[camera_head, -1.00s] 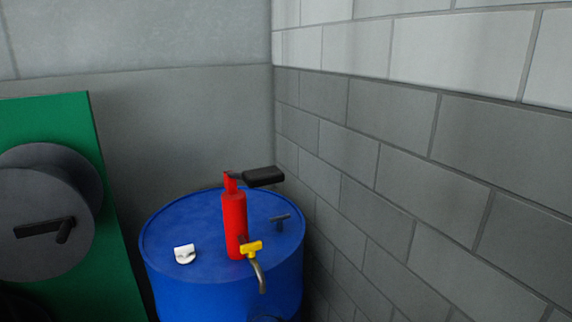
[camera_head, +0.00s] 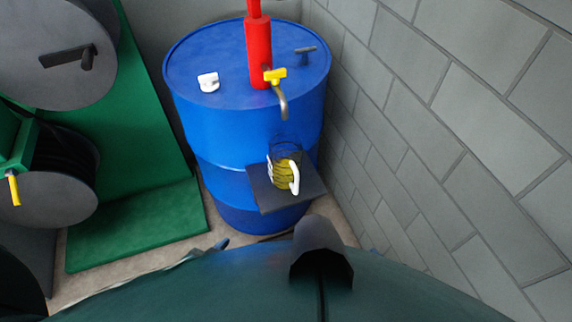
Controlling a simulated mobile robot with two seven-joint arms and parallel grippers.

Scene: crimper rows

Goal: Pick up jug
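The jug (camera_head: 284,172) is a small clear vessel with yellow liquid or a yellow lower part and a white handle on its right. It stands upright on a dark flat shelf (camera_head: 262,197) at the front of a blue drum (camera_head: 240,130), below the drum's curved spout. A slim grey-blue part that looks like my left gripper (camera_head: 205,251) barely shows past my dark green body, below and left of the jug and well apart from it. Its fingers cannot be made out. My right gripper cannot be made out.
A red pump (camera_head: 258,55), a yellow-handled tap (camera_head: 275,76) and a white cap (camera_head: 208,82) are on the drum top. A green stand (camera_head: 140,225) with grey reels is at left. A grey block wall (camera_head: 440,130) closes the right side. Some floor (camera_head: 225,222) shows.

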